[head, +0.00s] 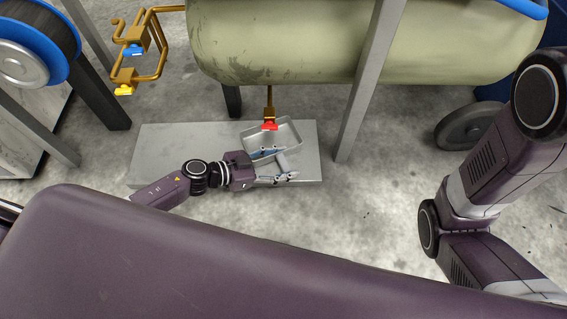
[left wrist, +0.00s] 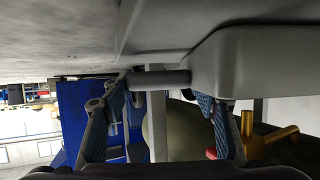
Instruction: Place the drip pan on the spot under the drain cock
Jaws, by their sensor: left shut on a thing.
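The drip pan (head: 289,132) is a shallow grey metal tray with a handle on its near side. In the head view it lies over the grey plate, and its far part is below the drain cock (head: 269,113) with the red lever. My left gripper (head: 278,165) is shut on the pan's handle. In the left wrist view the grey handle (left wrist: 160,79) runs between the blue-padded fingers, and the pan (left wrist: 262,62) fills the upper right. I cannot tell whether the pan touches the plate. My right gripper is out of view; only its arm shows at right.
The grey plate (head: 170,150) lies on the concrete floor under the green tank (head: 300,45). A grey post (head: 368,85) stands right of the pan. Brass pipes with blue and yellow valves (head: 132,60) are at upper left. A dark wheel (head: 468,126) stands at right.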

